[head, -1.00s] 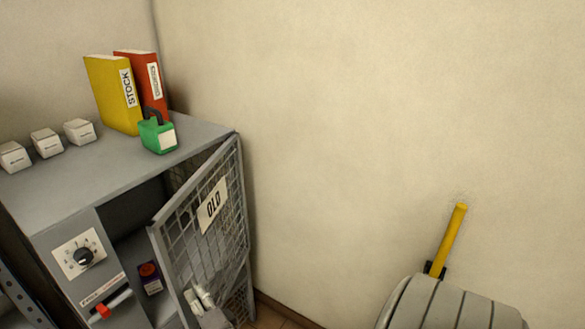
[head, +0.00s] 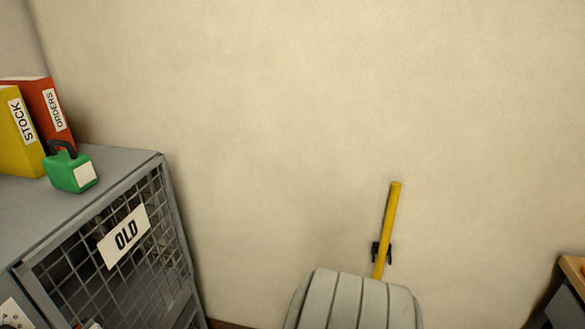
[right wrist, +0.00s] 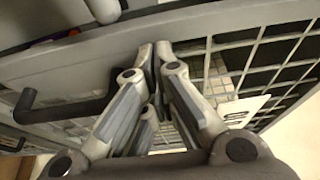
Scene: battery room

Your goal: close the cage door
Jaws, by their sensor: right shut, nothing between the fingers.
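The cage door (head: 108,262) is a grey frame with wire mesh and a white OLD sign (head: 125,236). In the head view it lies along the cabinet's front with its top edge close under the cabinet top. I cannot tell whether it is fully flush, as its lower part is cut off. In the right wrist view, the mesh door (right wrist: 290,62) spans the upper right. My right gripper (right wrist: 152,50) is shut and empty, its fingertips at the door's grey frame; contact is unclear. My left gripper is out of view.
A black handle (right wrist: 62,108) shows beside the right gripper. A grey ribbed object (head: 350,302) and yellow pole (head: 390,220) are by the wall.

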